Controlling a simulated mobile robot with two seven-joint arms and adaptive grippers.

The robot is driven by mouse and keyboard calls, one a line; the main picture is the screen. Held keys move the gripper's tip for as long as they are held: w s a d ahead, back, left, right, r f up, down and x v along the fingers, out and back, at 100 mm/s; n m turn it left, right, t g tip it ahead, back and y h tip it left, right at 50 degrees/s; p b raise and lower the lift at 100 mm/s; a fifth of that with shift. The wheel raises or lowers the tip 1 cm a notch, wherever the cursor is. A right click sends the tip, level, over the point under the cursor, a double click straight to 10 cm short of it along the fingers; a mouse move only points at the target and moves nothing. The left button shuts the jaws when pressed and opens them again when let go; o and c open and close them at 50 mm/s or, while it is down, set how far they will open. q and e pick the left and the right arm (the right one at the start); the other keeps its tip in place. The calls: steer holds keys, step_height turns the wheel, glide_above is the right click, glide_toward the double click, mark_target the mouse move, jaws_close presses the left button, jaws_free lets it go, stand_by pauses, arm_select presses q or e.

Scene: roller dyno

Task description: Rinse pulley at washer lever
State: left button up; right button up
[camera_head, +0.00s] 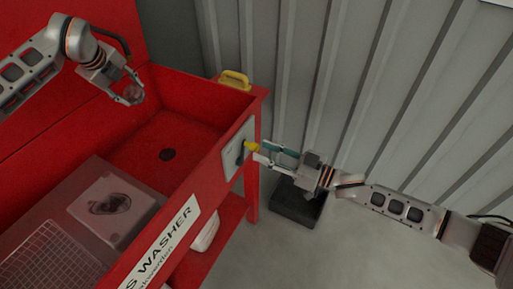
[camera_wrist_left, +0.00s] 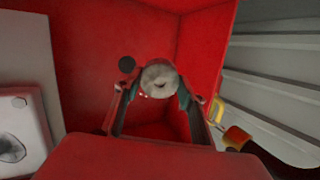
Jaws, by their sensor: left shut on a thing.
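The pulley (camera_wrist_left: 160,76) is a round grey piece between the fingers of my left gripper (camera_wrist_left: 160,95) in the left wrist view. In the head view, my left gripper (camera_head: 132,95) holds it above the red basin of the washer (camera_head: 185,130), with the dark drain (camera_head: 168,154) below. The pulley is small and partly hidden there. The washer lever (camera_head: 250,146) has a yellow grip and sits on a pale plate on the washer's front. My right gripper (camera_head: 264,154) is at the lever, its fingers spread apart. I cannot tell whether they touch the grip.
A pale plate with a dark round mark (camera_head: 110,204) and a wire grid (camera_head: 50,262) lie at the left. A dark box (camera_head: 297,204) stands on the floor below my right gripper. A corrugated wall (camera_head: 350,80) is behind.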

steer(key=v, duration=0.8)
steer(key=shift+c, duration=0.3)
stand_by(0.4)
jaws_close()
steer(key=w+d+m+g+y, duration=0.2)
steer(key=w+d+m+g, duration=0.45)
steer(key=m, duration=0.85)
steer(key=w+a+t, duration=0.1)
steer(key=a+t, duration=0.1)
steer(key=a, duration=1.1)
